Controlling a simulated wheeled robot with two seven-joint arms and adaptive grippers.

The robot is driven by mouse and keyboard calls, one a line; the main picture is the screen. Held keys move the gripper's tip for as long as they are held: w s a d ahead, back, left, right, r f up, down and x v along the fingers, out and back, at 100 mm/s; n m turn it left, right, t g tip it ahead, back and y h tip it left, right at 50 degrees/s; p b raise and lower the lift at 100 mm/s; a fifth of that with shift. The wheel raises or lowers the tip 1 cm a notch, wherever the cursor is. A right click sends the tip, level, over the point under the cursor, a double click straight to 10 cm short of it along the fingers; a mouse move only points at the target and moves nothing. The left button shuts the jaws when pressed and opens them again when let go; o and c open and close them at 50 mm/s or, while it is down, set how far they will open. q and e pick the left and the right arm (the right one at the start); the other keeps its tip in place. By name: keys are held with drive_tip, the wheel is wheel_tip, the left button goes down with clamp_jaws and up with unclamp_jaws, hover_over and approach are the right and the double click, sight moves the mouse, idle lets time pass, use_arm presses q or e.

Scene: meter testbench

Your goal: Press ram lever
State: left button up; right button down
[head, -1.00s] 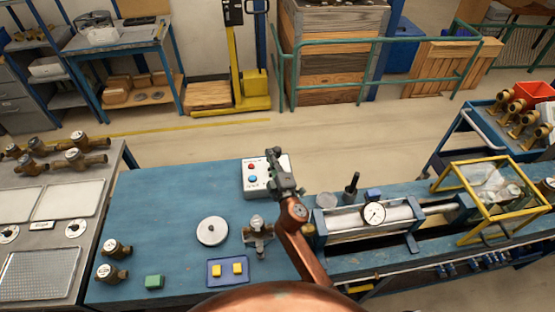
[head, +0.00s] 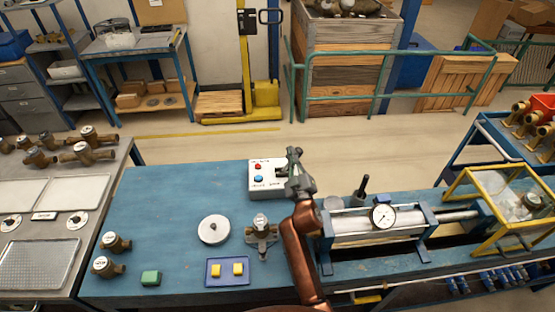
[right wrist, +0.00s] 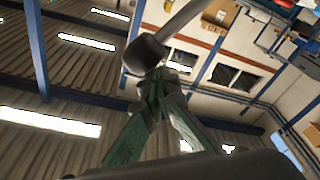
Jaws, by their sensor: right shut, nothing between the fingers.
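My right gripper (head: 297,165) is at the right side of the white control box (head: 262,190) in the head view, pointing upward and partly covering it. Its green fingers (right wrist: 160,85) are shut, with nothing between them. In the right wrist view a pale rod (right wrist: 185,20) with a dark rounded end (right wrist: 145,53) shows at the fingertips. I cannot tell whether it touches them or is the ram lever. The box has a red and a blue button. A dark upright handle (head: 363,185) stands behind the ram cylinder (head: 350,225), right of my gripper. My left gripper is out of view.
A dial gauge (head: 383,216) and yellow frame (head: 465,183) are at right.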

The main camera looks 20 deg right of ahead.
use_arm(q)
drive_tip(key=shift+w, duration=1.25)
use_arm(e)
wheel_tip(320, 180, up, 10)
drive_tip(key=shift+w+a, duration=0.2)
drive_tip(key=shift+a, duration=0.15)
